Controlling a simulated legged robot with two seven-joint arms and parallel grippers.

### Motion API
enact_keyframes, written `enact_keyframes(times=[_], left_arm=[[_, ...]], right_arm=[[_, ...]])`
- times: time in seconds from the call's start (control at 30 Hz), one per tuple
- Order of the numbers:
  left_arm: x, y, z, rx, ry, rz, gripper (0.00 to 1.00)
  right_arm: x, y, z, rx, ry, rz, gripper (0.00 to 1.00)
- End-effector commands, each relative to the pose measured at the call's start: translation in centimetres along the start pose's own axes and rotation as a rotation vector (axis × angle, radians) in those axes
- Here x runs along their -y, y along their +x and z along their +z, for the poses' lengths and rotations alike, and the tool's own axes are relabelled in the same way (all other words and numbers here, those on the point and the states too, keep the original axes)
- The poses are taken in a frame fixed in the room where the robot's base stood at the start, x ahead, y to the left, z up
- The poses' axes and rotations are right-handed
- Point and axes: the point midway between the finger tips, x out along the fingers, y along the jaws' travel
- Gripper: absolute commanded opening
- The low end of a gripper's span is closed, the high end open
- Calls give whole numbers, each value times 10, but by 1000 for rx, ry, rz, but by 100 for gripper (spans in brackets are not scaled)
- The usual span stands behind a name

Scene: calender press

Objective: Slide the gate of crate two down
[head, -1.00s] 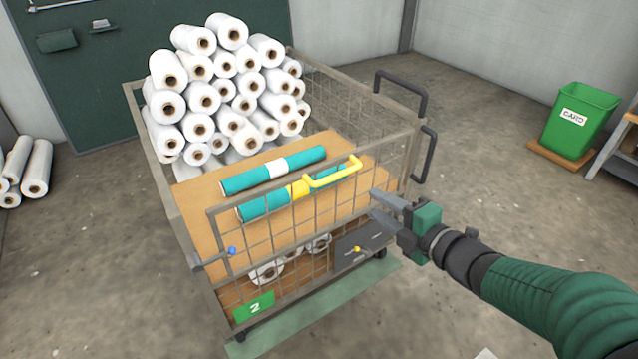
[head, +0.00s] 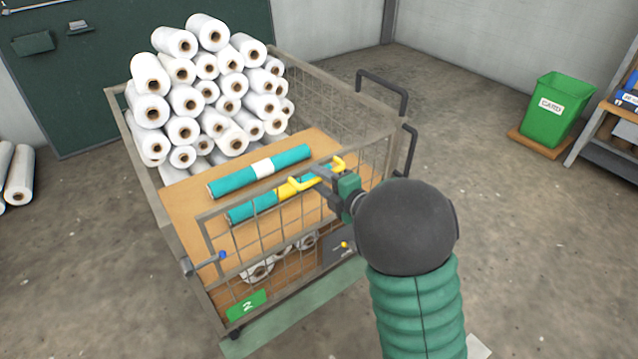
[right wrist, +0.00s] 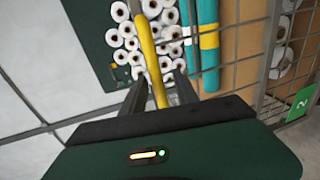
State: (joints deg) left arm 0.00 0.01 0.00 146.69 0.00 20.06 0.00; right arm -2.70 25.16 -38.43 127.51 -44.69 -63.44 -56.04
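Crate two (head: 212,312) is a wire-mesh cart with a green "2" plate (head: 246,305) low on its front. Its mesh gate (head: 278,232) is at the front, with a yellow handle (head: 298,187) on its top part. My right gripper (head: 318,182) is at this handle. In the right wrist view, the yellow handle bar (right wrist: 149,60) runs between the two open fingers (right wrist: 160,92), with gaps seeming to show beside it. The gripper hides part of the handle in the head view. My left gripper is not in view.
White rolls (head: 205,100) are stacked at the crate's back. Two teal rolls (head: 262,168) lie on its board behind the gate. A blue knob (head: 222,255) and a yellow knob (head: 344,244) sit at the front. A green bin (head: 556,112) stands far right.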

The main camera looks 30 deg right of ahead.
Motion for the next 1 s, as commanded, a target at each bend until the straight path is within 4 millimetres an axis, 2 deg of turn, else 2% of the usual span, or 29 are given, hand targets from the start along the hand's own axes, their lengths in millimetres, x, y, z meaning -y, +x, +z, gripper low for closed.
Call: enact_keyframes(times=[0.1,0.33,0.6,1.0], left_arm=[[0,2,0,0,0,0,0],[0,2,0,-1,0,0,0],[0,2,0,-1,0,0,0],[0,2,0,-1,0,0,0]], right_arm=[[0,7,0,1,1,1,36],[-1,8,0,1,2,0,36],[-1,7,0,1,1,0,1],[0,7,0,1,1,-2,0]])
